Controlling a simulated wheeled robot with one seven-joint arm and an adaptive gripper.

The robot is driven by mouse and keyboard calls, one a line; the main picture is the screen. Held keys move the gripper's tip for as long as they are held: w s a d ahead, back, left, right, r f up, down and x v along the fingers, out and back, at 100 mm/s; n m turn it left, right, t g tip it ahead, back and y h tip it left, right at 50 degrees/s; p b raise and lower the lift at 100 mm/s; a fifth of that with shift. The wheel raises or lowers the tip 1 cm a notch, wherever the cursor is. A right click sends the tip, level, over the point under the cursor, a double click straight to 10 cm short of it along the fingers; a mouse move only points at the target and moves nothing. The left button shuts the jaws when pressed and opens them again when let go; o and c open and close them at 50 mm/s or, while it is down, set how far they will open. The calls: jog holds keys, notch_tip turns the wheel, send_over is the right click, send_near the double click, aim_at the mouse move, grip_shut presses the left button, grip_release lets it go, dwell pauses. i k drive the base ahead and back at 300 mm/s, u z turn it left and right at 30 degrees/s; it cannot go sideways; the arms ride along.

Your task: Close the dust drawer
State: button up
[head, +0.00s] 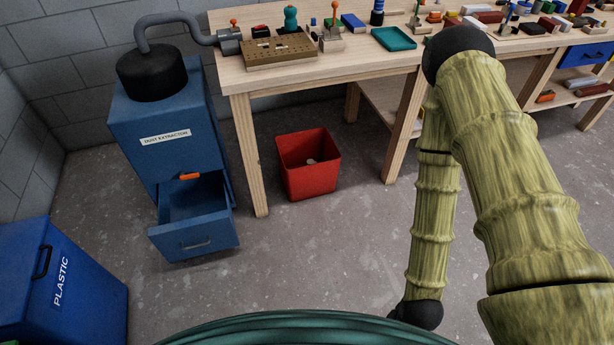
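The dust drawer (194,238) is pulled out of the lower part of the blue dust extractor cabinet (160,158). Its inside shows and looks empty. Its front panel carries a grey handle (197,243). An orange piece (189,176) sits on the cabinet just above the drawer opening. My arm, with bamboo-like links, is on the right side of the view, well apart from the drawer. My gripper cannot be made out in the head view.
A red bin (308,164) stands right of the cabinet, under the edge of a wooden workbench (330,75) covered with tools and blocks. A blue plastic bin (65,285) stands at the lower left. Grey floor (300,250) in front of the drawer is clear.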

aim_at(194, 210)
jog(key=u, duration=1)
jog(key=k, duration=0.35)
jog(key=u, duration=0.2)
